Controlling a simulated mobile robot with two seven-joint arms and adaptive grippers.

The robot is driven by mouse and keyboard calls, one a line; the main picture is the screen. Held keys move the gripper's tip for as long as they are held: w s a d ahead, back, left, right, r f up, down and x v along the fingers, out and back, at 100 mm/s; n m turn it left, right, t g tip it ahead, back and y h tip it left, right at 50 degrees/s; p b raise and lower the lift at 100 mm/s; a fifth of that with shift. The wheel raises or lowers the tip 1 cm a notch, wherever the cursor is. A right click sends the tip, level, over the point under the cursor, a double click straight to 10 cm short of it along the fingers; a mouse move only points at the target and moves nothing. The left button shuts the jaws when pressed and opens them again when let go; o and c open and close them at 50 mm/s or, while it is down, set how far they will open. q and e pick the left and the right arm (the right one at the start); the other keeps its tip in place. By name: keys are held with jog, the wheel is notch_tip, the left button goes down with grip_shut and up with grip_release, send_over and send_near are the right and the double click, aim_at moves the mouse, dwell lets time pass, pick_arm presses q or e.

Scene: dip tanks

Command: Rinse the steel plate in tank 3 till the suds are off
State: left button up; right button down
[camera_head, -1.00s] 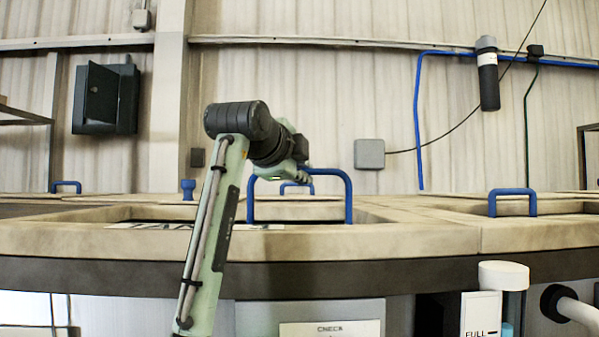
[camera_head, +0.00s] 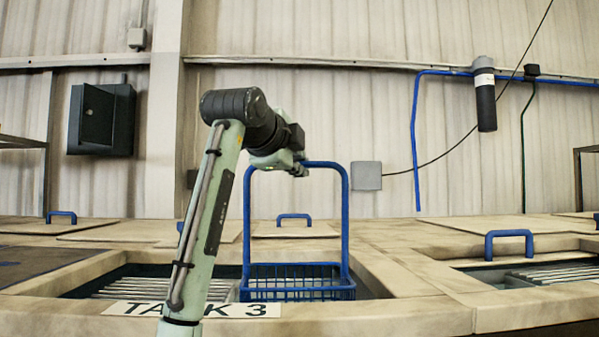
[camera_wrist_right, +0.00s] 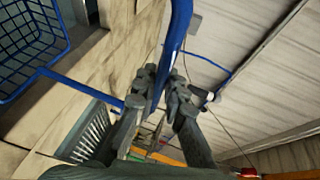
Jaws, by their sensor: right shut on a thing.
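My right gripper (camera_head: 298,164) is shut on the top bar of the blue basket's tall handle. The right wrist view also shows its fingers (camera_wrist_right: 160,90) closed around the blue bar. The blue wire basket (camera_head: 300,284) hangs upright at the opening of the tank marked by the TANK 3 label (camera_head: 245,310), its rim about level with the tank's top. In the right wrist view the basket (camera_wrist_right: 28,45) shows at the upper left; I see no steel plate or suds in the part that shows. My left gripper is not in view.
A neighbouring tank at the right has a slatted opening (camera_head: 560,272) and a blue handle (camera_head: 509,244). A lid with a small blue handle (camera_head: 294,219) lies behind the basket. A grey box (camera_head: 367,176) and a blue pipe (camera_head: 417,140) are on the wall.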

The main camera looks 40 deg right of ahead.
notch_tip(320, 180, up, 9)
jog(key=shift+r, duration=0.2)
dwell(1.1)
